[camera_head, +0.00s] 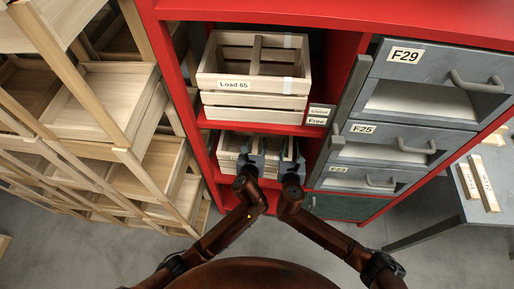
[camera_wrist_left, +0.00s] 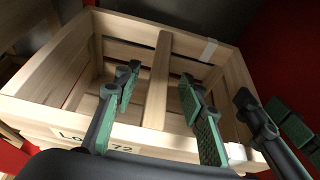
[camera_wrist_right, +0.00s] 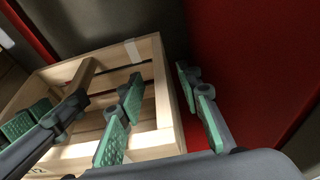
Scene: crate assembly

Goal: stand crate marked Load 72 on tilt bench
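The crate marked Load 72 (camera_wrist_left: 110,133) is a pale wooden slatted crate with a middle divider. It sits on the lower red shelf in the head view (camera_head: 228,155), partly hidden by my grippers. My left gripper (camera_wrist_left: 160,85) is open over the crate, its fingers apart on either side of the divider. In the head view it is at the crate's front (camera_head: 248,158). My right gripper (camera_wrist_right: 162,88) is open, with the crate's right side wall (camera_wrist_right: 163,95) between its fingers. I cannot tell whether any finger touches wood. No tilt bench is clearly identifiable.
A crate marked Load 65 (camera_head: 252,102) stands on the shelf above. Grey drawers (camera_head: 405,105) are to the right, wooden racks (camera_head: 120,155) to the left. A grey table (camera_head: 455,190) with two labelled wooden strips (camera_head: 478,185) is at far right. Red shelf walls (camera_wrist_right: 240,50) flank closely.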

